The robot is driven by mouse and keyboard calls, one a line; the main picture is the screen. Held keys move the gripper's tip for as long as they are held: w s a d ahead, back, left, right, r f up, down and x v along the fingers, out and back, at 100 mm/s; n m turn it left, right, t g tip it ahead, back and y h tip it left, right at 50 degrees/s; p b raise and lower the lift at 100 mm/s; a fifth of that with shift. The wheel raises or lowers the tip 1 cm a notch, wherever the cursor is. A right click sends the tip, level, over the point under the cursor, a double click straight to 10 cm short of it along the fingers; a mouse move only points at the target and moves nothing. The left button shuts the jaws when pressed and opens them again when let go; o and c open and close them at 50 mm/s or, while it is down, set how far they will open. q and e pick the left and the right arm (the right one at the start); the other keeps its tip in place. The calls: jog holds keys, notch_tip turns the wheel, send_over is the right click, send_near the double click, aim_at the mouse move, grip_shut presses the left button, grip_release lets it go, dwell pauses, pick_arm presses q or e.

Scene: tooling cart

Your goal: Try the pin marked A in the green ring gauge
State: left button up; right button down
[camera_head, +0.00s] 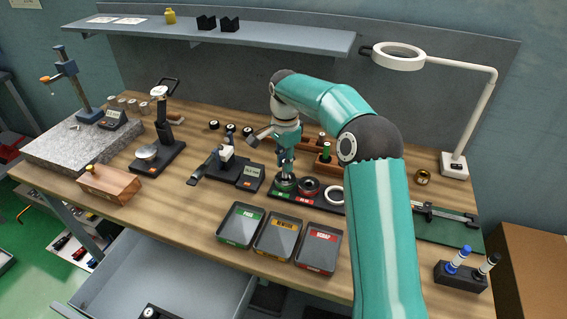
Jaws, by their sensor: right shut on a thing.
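My right gripper (286,163) points down over the green ring gauge (284,186), which sits at the left of a dark base beside a red ring. The gripper is shut on a small pin, mostly hidden between the fingers. Its marking cannot be read. The pin's lower end is close to the green ring's bore; I cannot tell whether it is inside. My teal right arm hides part of the bench behind. My left gripper is not in view.
A green tray (240,226), a yellow tray (277,238) and a red tray (318,248) lie in front. A wooden rack (327,166) with a green-topped piece stands close behind the gripper. A measuring device with a display (249,176) stands left. A lamp (455,165) stands right.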

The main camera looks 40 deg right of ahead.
jog(key=shift+f+b, duration=0.8)
jog(key=shift+f, duration=0.4)
dwell(2.2)
jog(key=shift+r+p, duration=1.5)
jog(key=shift+r, duration=0.1)
dwell(1.7)
notch_tip(320, 180, up, 5)
jog(key=p, duration=0.4)
jog(key=shift+f, duration=0.1)
